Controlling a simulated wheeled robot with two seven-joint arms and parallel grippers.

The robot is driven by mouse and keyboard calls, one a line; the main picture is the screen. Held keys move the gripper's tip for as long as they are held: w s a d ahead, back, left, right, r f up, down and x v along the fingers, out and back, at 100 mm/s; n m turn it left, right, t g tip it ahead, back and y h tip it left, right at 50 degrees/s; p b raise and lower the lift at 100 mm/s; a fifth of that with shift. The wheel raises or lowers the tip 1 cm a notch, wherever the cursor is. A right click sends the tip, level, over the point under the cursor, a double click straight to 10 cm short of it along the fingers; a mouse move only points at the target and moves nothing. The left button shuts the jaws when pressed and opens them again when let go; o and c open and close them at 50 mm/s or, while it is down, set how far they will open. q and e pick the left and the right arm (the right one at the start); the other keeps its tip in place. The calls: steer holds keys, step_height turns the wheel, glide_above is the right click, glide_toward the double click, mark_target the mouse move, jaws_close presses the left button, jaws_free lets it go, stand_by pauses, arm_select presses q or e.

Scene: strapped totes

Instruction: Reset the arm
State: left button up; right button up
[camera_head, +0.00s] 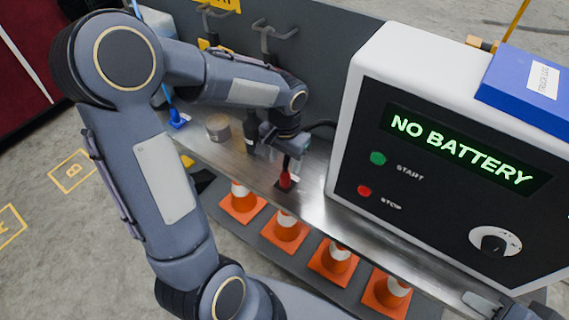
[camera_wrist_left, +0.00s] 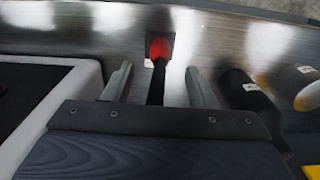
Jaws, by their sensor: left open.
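My left arm comes in from the left, and its gripper (camera_head: 289,157) hangs over the metal shelf (camera_head: 315,172). In the left wrist view the left gripper (camera_wrist_left: 160,74) is open, its two fingers apart on either side of a black shaft with a red end (camera_wrist_left: 160,50). Neither finger visibly touches it. The red end also shows in the head view (camera_head: 285,181), just below the gripper, over a small dark square on the shelf. A grey piece at the bottom right looks like my right gripper (camera_head: 482,304); its jaws are not clear.
A white-framed machine (camera_head: 383,75) reads "NO BATTERY" and carries a blue box (camera_head: 515,85). A black bottle (camera_head: 250,133) and a tan roll (camera_head: 217,127) stand left of the gripper. Several orange cones (camera_head: 285,232) line the shelf's front below.

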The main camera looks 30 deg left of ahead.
stand_by(0.5)
arm_select(q)
steer(key=s+d+r+n+t+h, duration=0.1)
steer(key=s+d+r+t+h, duration=0.15)
steer(key=s+r, duration=0.4)
steer(key=s+d+r+n+t+h, duration=0.1)
steer(key=s+d+r+n+t, duration=0.15)
steer(key=s, duration=0.75)
step_height(320, 180, up, 14)
steer(key=p, duration=1.3)
steer(key=shift+a+m+t, duration=0.3)
steer(key=shift+a+m, duration=0.1)
steer(key=shift+m, duration=0.05)
